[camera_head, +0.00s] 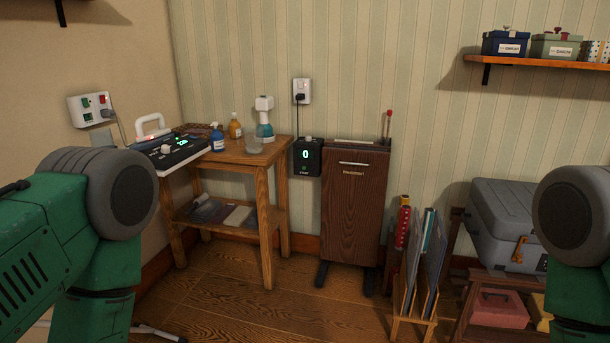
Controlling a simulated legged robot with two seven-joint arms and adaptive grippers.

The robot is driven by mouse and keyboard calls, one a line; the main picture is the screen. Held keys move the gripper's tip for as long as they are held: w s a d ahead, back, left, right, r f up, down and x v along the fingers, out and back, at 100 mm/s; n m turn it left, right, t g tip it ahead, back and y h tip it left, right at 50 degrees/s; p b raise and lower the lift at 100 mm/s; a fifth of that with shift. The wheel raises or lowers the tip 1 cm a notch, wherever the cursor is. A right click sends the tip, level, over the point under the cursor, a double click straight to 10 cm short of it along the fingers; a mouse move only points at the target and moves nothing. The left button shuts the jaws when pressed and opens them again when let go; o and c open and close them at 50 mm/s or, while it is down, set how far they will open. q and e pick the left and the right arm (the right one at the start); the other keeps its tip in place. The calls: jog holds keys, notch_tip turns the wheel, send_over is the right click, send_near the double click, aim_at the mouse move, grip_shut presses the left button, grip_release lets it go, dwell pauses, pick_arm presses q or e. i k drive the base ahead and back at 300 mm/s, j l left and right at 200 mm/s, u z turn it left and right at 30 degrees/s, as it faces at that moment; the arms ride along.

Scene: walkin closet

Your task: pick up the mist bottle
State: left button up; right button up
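The likely mist bottle (265,131) stands upright on the wooden side table (235,157). It has a large white top and teal liquid in its lower part. A small clear cup (254,145) stands just in front of it, to the left. My green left arm comes in at the left edge and my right arm at the right edge. Both are well in front of the table and apart from the bottle. Neither gripper can be made out, so I cannot see what they hold.
A blue bottle (218,139), an amber bottle (235,126) and a black device (170,151) share the tabletop. A black box with a "0" display (307,157) and a dark wooden cabinet (354,205) are right of the table. The floor (270,315) ahead is mostly clear.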

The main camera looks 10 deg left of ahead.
aim_at(216, 142)
jog(key=i+u, duration=0.45)
jog(key=i, duration=1.25)
